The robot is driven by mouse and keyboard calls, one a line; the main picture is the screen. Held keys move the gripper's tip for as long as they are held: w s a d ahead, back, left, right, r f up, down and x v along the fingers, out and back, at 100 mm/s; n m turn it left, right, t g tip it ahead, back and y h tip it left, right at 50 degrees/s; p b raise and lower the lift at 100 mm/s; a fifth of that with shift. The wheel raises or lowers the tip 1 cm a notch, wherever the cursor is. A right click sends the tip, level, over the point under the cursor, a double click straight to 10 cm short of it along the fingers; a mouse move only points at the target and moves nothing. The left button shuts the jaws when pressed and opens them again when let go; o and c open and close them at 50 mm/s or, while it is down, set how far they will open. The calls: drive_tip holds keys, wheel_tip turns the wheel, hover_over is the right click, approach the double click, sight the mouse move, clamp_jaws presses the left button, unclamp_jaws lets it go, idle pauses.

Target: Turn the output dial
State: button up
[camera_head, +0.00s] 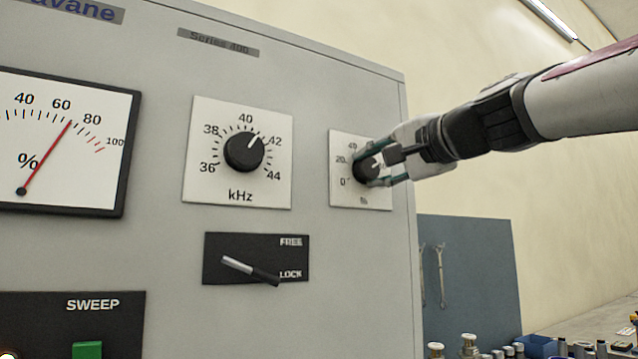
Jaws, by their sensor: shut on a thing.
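The output dial (364,168) is a black knob on a white square plate (345,196) at the right side of the grey panel. Its scale shows 0, 20 and 40 on the left; the right part of the scale is hidden behind my gripper. My gripper (376,166) reaches in from the right and is shut on the knob, with one finger above and one below it. A light mark shows on the knob's right side, but its exact reading cannot be told.
A kHz dial (244,152) sits left of the output dial, pointing near 42. Below is a FREE/LOCK lever (250,269), its handle sloping down to the right. A percent meter (60,140) reads between 60 and 80. Bottles and tools stand at lower right.

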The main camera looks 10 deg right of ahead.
drive_tip(key=o, duration=1.2)
drive_tip(key=shift+c, duration=0.2)
drive_tip(key=shift+s+d, duration=0.2)
drive_tip(key=shift+s, duration=0.3)
drive_tip(key=v, duration=1.1)
